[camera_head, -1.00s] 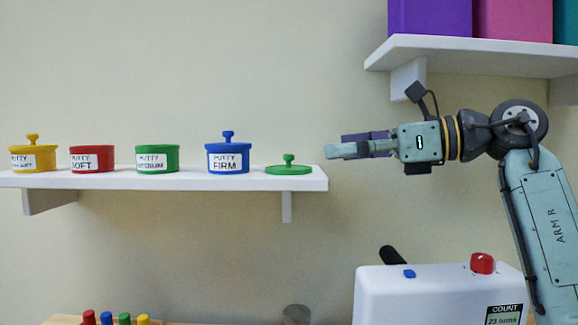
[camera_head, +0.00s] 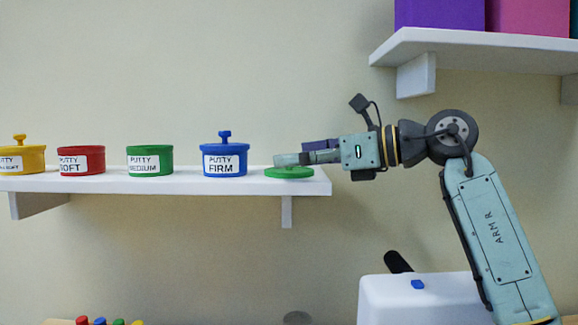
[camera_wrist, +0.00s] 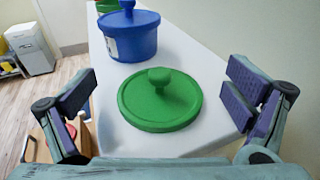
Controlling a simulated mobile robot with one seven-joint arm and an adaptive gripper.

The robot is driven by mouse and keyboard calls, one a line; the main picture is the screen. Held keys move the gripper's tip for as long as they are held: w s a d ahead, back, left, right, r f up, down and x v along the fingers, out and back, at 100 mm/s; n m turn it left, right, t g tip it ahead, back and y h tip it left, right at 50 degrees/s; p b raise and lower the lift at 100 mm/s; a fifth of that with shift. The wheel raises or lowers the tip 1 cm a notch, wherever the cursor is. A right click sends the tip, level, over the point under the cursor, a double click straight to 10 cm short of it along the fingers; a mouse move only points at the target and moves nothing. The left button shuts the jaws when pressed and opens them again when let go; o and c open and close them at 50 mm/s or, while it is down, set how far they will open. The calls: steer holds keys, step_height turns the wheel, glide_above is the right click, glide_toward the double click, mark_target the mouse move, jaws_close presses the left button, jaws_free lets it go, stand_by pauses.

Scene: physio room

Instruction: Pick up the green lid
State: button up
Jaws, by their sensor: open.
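The green lid (camera_head: 289,173) lies flat, knob up, near the right end of the white shelf (camera_head: 110,184). In the wrist view the green lid (camera_wrist: 158,101) shows whole, with its round knob at the centre. My gripper (camera_head: 290,158) is at the lid in the head view, and its fingers hide the knob there. In the wrist view my gripper (camera_wrist: 160,112) is open, one finger on each side of the lid. The fingers stand apart from the lid and hold nothing.
The blue FIRM putty pot (camera_head: 225,158) stands just left of the lid and shows behind it in the wrist view (camera_wrist: 130,36). Green (camera_head: 150,160), red (camera_head: 82,160) and yellow (camera_head: 20,158) pots stand farther left. A higher shelf (camera_head: 475,52) is at upper right. A white machine (camera_head: 420,298) stands below.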

steer(key=shift+x, duration=0.8)
steer(key=c, duration=1.6)
